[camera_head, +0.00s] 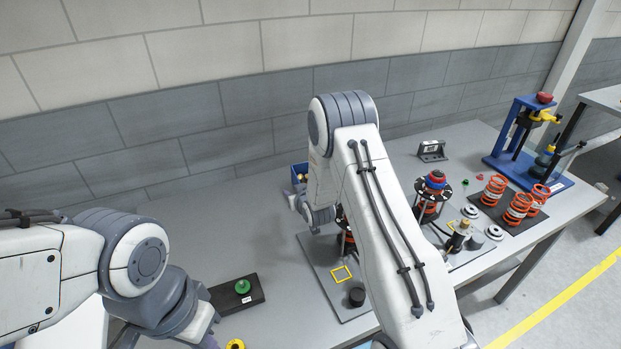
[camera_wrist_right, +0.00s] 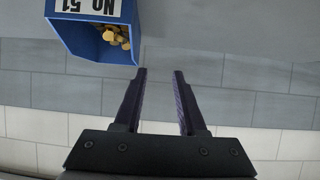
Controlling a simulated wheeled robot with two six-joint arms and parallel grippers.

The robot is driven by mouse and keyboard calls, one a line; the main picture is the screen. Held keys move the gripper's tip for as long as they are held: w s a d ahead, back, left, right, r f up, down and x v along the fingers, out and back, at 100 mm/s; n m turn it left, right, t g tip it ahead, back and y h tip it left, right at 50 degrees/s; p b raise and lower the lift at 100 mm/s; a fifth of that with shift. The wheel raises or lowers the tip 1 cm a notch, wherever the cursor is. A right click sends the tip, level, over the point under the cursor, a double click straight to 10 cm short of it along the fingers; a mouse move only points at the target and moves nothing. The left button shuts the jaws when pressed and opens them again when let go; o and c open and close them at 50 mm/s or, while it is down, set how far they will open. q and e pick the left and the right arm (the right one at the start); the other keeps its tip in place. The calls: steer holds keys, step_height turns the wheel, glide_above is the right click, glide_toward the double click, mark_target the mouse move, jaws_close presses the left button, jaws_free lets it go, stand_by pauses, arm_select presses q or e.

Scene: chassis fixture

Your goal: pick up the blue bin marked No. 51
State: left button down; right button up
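The blue bin (camera_wrist_right: 80,42) marked NO 51 is at the top left of the right wrist view. Its label appears upside down, and small yellow-brown pieces lie inside it. In the head view the bin (camera_head: 297,170) shows partly at the back of the table, beside my right arm, which hides the rest. My right gripper (camera_wrist_right: 159,72) is open and empty. Its fingertips are apart from the bin, below and to the right of it in the wrist view. My left arm comes in at the lower left of the head view, and its fingers are not visible.
A black block with a green knob (camera_head: 242,286) lies at front left. The wall runs close behind the table.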

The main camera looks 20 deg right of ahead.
mark_target(297, 180)
steer(key=shift+m+t+h, duration=0.3)
steer(key=shift+t+h, duration=0.1)
steer(key=shift+t, duration=0.2)
steer(key=w+d+f, duration=0.1)
steer(key=w+d+f+p, duration=0.1)
steer(key=w, duration=0.1)
steer(key=w+d+p, duration=0.1)
steer(key=w+d, duration=0.1)
steer(key=shift+f, duration=0.4)
steer(key=shift+w+d+f+p, duration=0.1)
steer(key=shift+w+d+p, duration=0.05)
steer(key=shift+w+p, duration=0.6)
steer(key=p+x, duration=0.1)
steer(key=x, duration=0.2)
steer(key=shift+w+f, duration=0.2)
steer(key=shift+w, duration=0.2)
jaws_close()
